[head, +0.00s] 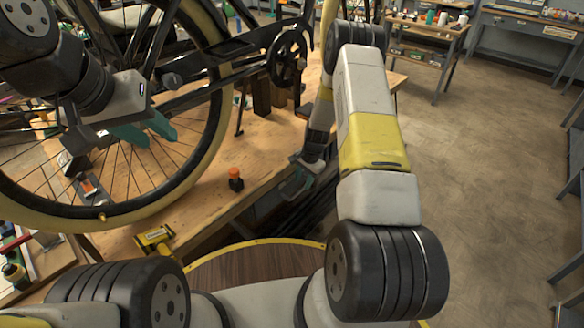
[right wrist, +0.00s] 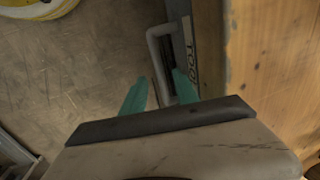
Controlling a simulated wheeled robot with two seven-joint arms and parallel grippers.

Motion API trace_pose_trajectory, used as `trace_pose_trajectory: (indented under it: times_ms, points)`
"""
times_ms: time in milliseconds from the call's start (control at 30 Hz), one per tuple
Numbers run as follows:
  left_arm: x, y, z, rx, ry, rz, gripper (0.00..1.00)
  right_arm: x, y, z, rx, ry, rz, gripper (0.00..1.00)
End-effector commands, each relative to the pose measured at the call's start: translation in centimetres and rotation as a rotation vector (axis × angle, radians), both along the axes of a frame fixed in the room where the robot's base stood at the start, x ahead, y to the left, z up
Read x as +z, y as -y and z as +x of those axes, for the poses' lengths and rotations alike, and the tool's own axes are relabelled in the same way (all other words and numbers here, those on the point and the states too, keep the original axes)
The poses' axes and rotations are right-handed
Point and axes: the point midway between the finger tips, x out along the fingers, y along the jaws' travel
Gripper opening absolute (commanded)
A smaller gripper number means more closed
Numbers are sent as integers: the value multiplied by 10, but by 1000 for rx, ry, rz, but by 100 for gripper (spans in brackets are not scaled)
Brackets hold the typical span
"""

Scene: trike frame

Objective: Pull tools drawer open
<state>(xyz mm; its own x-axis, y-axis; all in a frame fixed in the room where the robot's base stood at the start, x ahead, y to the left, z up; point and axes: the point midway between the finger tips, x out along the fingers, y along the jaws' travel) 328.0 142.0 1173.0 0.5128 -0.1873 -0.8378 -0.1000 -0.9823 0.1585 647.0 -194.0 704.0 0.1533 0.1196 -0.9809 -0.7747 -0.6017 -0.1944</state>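The tools drawer's dark front shows in the right wrist view with a label (right wrist: 189,42) reading "TOO", the rest cut off. Its grey bar handle (right wrist: 156,55) stands out from that front. My right gripper (right wrist: 160,92) is open, with its teal fingers apart on either side of the handle; a gap shows between the left finger and the bar. In the head view my right gripper (head: 297,182) is low beside the workbench's front edge, and the handle is hard to make out there. My left gripper (head: 147,130) is open and empty in front of the wheel.
The wooden workbench (head: 215,205) carries the trike frame with its large wheel (head: 190,160). An orange-capped bottle (head: 235,180) and a yellow tool (head: 155,238) stand near its front edge. Open floor (head: 480,170) lies to the right, with other benches (head: 440,40) behind.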

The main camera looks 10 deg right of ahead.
Motion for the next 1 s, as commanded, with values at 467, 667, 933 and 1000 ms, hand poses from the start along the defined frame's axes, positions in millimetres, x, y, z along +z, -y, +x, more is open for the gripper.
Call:
trace_pose_trajectory:
  times_ms: [467, 667, 933, 1000]
  points:
    - [0, 0, 0, 0, 0, 0, 36, -42, -6, 7, 2, 1, 0, 36]
    - [0, 0, 0, 0, 0, 0, 36, -42, -6, 7, 2, 1, 0, 28]
    - [0, 0, 0, 0, 0, 0, 36, -42, -6, 7, 2, 1, 0, 0]
    - [0, 0, 0, 0, 0, 0, 36, -42, -6, 7, 2, 1, 0, 0]
